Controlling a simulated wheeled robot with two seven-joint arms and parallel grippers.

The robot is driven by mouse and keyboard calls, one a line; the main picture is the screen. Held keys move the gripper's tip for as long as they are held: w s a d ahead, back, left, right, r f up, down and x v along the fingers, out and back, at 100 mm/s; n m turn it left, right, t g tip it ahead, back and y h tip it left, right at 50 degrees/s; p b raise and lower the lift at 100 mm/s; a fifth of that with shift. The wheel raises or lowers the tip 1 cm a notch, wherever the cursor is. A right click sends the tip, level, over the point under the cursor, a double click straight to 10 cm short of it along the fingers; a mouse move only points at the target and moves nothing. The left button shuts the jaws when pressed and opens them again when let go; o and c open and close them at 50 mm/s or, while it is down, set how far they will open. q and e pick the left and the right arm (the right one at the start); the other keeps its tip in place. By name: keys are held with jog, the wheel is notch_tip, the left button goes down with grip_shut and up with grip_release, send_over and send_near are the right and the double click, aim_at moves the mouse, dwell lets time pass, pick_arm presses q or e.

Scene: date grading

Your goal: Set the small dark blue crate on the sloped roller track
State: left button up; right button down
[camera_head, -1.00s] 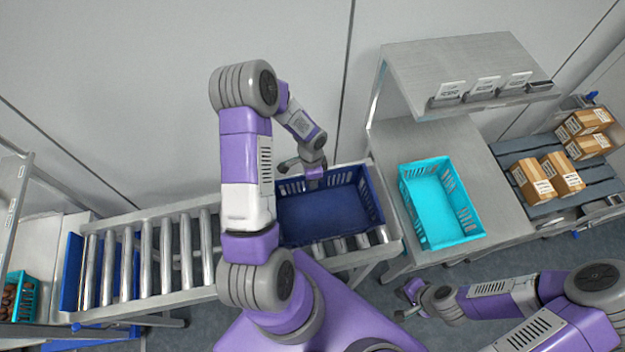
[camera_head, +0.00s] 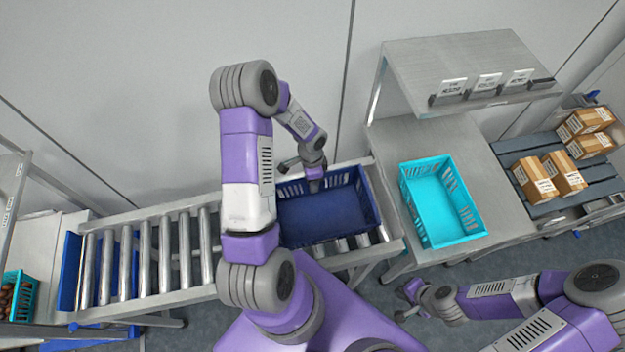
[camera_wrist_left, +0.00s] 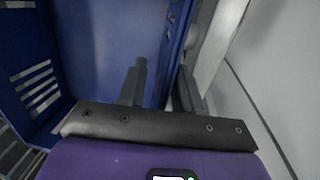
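The small dark blue crate (camera_head: 325,222) sits upright and empty on the right end of the roller track (camera_head: 165,256). My left gripper (camera_head: 302,176) is at the crate's far wall, toward its left side. In the left wrist view, the gripper (camera_wrist_left: 160,82) is open, with one finger inside the crate (camera_wrist_left: 100,45) and one outside, straddling the wall. A gap shows between the inner finger and the wall. My right gripper (camera_head: 402,303) is open and empty, low in front of the steel table.
A turquoise crate (camera_head: 436,205) stands on the steel table (camera_head: 500,215), right of the track, below a raised shelf (camera_head: 465,65). Cartons (camera_head: 565,172) lie on a slatted surface at far right. The track's middle rollers are bare. A wall stands close behind.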

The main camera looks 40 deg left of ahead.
pick_arm(q)
jog(key=shift+r+p, duration=0.45)
jog(key=shift+r, duration=0.05)
notch_tip(320, 180, up, 12)
jog(key=a+p, duration=0.1)
jog(key=shift+w, duration=0.45)
